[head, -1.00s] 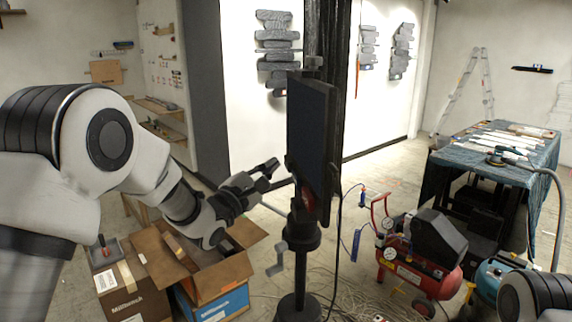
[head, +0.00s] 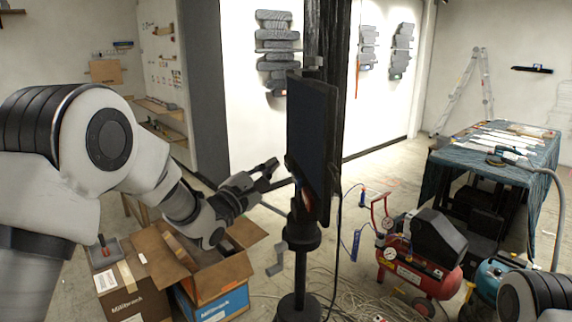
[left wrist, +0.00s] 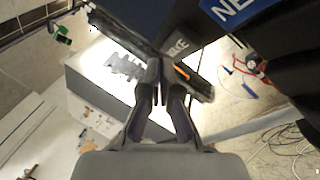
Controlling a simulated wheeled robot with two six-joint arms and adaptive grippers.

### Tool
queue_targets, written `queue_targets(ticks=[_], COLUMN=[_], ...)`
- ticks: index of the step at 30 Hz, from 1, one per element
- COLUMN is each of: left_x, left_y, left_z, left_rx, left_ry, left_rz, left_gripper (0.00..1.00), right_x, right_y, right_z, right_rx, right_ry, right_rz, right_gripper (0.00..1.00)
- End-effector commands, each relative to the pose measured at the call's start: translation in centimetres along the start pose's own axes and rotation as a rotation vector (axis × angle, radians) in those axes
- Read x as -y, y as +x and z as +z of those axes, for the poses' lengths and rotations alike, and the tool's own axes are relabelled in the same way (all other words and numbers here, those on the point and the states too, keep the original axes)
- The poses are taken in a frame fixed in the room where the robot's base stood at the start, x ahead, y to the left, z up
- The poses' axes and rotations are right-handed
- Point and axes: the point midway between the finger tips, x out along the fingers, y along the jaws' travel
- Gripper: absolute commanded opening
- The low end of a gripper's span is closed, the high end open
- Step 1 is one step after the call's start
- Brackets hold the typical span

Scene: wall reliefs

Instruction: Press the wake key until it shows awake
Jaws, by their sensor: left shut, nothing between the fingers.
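A dark screen (head: 310,135) stands on a black post in the middle of the head view, turned nearly edge-on. A small orange-red part shows low on its side (head: 306,198). In the left wrist view, a dark panel part with partly hidden white lettering ending in "KE" (left wrist: 177,47) lies beside a black bar with an orange strip (left wrist: 181,72). My left gripper (head: 280,173) is shut and empty, its tips close to the lower left side of the screen. In the left wrist view its tips (left wrist: 163,88) overlap the black bar; contact cannot be told. My right gripper is out of view.
A red compressor (head: 420,272) and a cloth-covered table (head: 500,160) stand to the right. Cables lie on the floor around the stand. Grey wall reliefs (head: 277,45) hang behind.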

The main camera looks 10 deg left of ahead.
Motion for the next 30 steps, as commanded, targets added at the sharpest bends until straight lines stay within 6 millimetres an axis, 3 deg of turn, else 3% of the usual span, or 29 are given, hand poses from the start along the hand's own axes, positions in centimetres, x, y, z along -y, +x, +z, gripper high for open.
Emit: queue_targets(ticks=[30], left_x=[0.58], left_y=[0.81], left_z=[0.64], left_rx=[0.0], left_ry=[0.001], left_rz=[-0.001], left_gripper=[0.0], right_x=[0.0], right_y=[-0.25], right_z=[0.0], right_rx=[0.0], right_ry=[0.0], right_rz=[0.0], right_gripper=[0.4])
